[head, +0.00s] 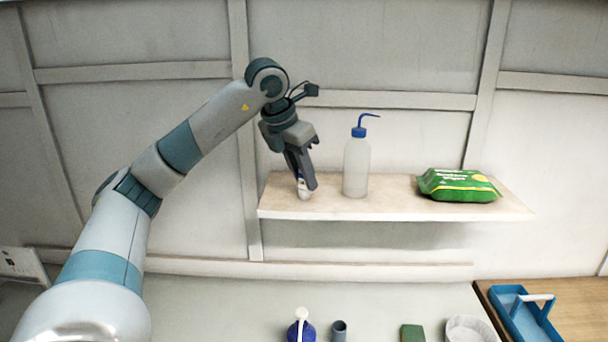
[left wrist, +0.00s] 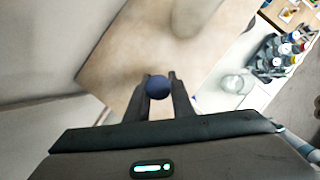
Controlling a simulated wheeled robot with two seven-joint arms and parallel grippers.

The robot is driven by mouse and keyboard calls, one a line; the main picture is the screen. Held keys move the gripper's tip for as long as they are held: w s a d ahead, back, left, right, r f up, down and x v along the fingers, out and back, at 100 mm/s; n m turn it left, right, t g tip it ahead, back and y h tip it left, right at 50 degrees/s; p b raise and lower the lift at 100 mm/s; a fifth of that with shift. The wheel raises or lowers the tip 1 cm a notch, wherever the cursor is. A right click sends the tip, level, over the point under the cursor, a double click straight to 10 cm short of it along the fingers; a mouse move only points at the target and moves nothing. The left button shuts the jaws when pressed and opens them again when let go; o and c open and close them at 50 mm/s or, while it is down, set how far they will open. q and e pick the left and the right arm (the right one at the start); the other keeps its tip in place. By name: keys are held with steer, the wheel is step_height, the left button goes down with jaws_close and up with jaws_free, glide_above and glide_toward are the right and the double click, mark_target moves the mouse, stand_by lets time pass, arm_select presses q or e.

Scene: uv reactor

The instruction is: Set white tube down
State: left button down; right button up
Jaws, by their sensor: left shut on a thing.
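The white tube (head: 304,191) is at the left end of the wall shelf (head: 400,207). It stands roughly upright, and its lower end shows below the fingers. I cannot tell whether it touches the shelf top. My left gripper (head: 303,179) points down and is shut on the tube, hiding its upper part. In the left wrist view a round dark blue end (left wrist: 158,87), seemingly the tube's cap, sits between the two fingertips. My right gripper is not in view.
A wash bottle (head: 356,165) with a blue spout stands just right of the gripper. A green wipes pack (head: 457,186) lies farther right. Bare shelf separates them. Below are a blue bottle (head: 301,332), a grey cup (head: 339,331) and a blue tray (head: 524,313).

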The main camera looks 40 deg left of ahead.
arm_select(q)
steer(key=shift+f, duration=0.2)
steer(key=c, duration=1.5)
jaws_free()
steer(key=shift+r, duration=0.2)
steer(key=shift+r, duration=0.1)
steer(key=shift+s+r, duration=0.1)
steer(key=shift+r, duration=0.15)
steer(key=shift+v, duration=5.7)
